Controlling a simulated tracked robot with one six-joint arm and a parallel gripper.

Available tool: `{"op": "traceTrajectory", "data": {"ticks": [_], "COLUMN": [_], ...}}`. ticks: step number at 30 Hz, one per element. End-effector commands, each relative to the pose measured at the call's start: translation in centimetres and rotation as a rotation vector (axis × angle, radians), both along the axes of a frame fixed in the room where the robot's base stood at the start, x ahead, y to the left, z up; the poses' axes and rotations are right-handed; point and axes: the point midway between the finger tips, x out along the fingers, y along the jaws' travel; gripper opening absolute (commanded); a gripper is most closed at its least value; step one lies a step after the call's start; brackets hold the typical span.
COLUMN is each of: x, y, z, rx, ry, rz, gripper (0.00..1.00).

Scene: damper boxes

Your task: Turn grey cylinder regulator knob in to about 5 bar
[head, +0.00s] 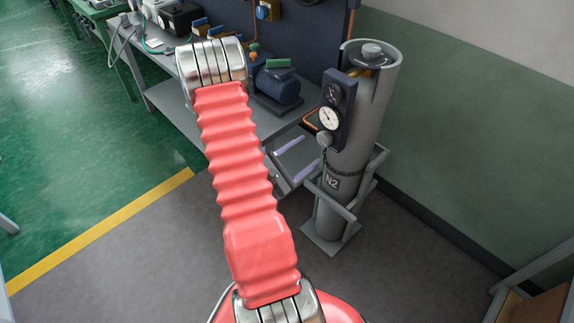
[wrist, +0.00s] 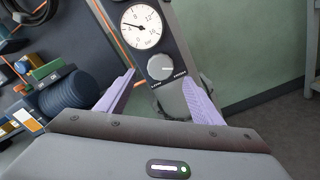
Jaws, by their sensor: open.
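The grey cylinder (head: 345,180), marked N2, stands upright in a frame. Its dark regulator panel (head: 340,95) carries two round gauges and a grey knob (head: 325,139) below them. In the wrist view, the knob (wrist: 160,68) lies beneath a white gauge (wrist: 141,27). The gauge needle points left and slightly up; its exact value is too small to read. My gripper (head: 312,149) is open, with its two lilac fingers pointing toward the panel. In the wrist view, the gripper (wrist: 159,77) has one finger on each side of the knob, with visible gaps; depth is hard to judge.
A grey workbench (head: 165,100) with a blue motor-like unit (head: 278,85) stands left of the cylinder. The green wall (head: 470,120) is behind and right of it. Wooden furniture (head: 540,300) is at the lower right. Dark floor in front of the cylinder is clear.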

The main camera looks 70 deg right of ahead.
Motion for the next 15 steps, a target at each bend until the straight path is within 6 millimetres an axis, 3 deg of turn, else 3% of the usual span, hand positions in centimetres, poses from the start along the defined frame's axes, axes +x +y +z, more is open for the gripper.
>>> {"op": "traceTrajectory", "data": {"ticks": [15], "x": [2.6], "y": [5.4], "z": [0.0], "rx": [-0.001], "ry": [0.000], "rz": [0.004], "gripper": [0.60]}}
